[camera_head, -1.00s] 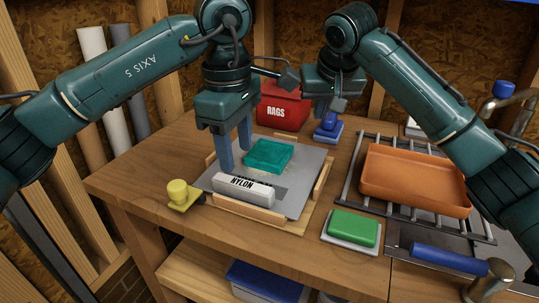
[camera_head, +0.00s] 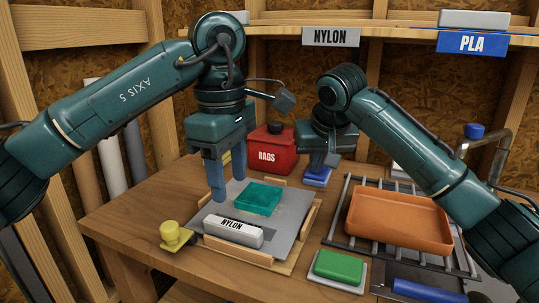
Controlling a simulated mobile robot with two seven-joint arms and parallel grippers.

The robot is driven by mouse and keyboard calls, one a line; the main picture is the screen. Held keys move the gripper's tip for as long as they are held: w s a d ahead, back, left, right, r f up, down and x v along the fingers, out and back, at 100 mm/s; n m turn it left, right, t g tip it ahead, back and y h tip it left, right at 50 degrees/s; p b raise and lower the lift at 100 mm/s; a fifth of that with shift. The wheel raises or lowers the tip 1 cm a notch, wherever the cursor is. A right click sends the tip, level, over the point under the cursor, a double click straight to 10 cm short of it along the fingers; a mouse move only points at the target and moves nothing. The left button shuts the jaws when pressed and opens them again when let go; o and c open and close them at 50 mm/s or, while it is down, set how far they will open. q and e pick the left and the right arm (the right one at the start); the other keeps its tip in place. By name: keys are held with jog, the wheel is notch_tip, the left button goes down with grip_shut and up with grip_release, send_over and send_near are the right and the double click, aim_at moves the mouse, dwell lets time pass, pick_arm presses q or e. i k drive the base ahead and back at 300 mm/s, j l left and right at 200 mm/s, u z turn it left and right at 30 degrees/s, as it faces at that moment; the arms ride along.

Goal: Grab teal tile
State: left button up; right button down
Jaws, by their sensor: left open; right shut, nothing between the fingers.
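The teal tile (camera_head: 259,198) lies on a grey plate (camera_head: 287,222) set in a wooden frame on the bench. A white block marked NYLON (camera_head: 233,230) lies in front of it on the same plate. My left gripper (camera_head: 222,183) is open and empty, its fingers pointing down just left of and behind the tile, apart from it as far as I can tell. My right gripper (camera_head: 325,164) is shut and empty, behind and right of the plate, near a blue object (camera_head: 318,178).
A red RAGS bin (camera_head: 285,152) stands behind the plate. An orange tray (camera_head: 399,219) sits on a metal rack at right. A green block (camera_head: 339,266) lies in front of it, a yellow knob (camera_head: 173,235) at left. A shelf with NYLON and PLA labels is above.

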aim_at(257, 198)
jog(key=k+l, duration=0.25)
jog(key=k, duration=0.15)
jog(key=k+l, duration=0.3)
jog(key=k, duration=0.15)
jog(key=k+l, duration=0.25)
jog(key=k, duration=0.15)
